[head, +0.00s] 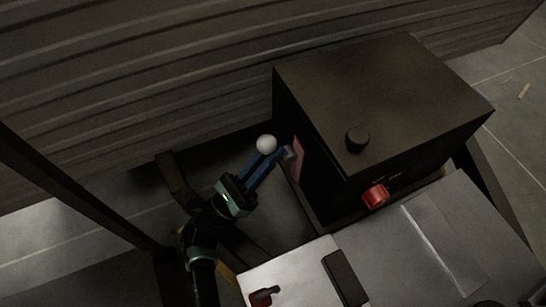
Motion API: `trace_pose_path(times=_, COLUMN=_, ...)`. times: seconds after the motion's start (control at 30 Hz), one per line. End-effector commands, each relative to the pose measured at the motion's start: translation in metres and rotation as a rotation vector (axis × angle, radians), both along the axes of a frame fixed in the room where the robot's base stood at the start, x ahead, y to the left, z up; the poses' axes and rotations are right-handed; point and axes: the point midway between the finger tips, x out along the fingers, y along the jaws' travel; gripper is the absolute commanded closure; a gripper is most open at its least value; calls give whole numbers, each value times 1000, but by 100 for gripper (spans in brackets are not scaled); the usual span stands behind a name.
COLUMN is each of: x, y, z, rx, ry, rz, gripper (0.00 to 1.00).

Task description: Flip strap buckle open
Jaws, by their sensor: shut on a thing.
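The dark box (390,95) stands at the centre right with a round black knob on its lid. A pinkish-red strip (298,153), perhaps the strap, shows on its left side. A small grey piece (290,152), which looks like the buckle, is beside that strip. My gripper (276,154), with blue fingers, reaches up from the lower left to this grey piece and is shut on it. The contact is small and dark, and the buckle's angle cannot be told. A white ball (266,144) shows close by the left finger; whether it touches is unclear.
A red knob (375,195) sticks out of the box's front. A pale grey surface (400,250) with a dark bar and a small red part lies below. The ribbed wall (130,90) rises behind. Dark frame bars cross the left side.

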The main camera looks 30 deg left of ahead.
Motion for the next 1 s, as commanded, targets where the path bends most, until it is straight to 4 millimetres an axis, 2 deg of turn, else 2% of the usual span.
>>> trace_pose_path(times=0.03, x=-2, y=2, z=4, rx=-14, ry=-51, rz=-2, gripper=100)
trace_pose_path(times=0.3, x=-6, y=6, z=2, rx=-76, ry=-129, rz=2, gripper=100)
trace_pose_path(times=0.83, x=-8, y=9, z=3, rx=-93, ry=-150, rz=9, gripper=100)
trace_pose_path(times=0.87, x=-8, y=10, z=3, rx=-94, ry=-150, rz=10, gripper=82)
trace_pose_path(times=1.0, x=-8, y=10, z=3, rx=-93, ry=-151, rz=11, gripper=57)
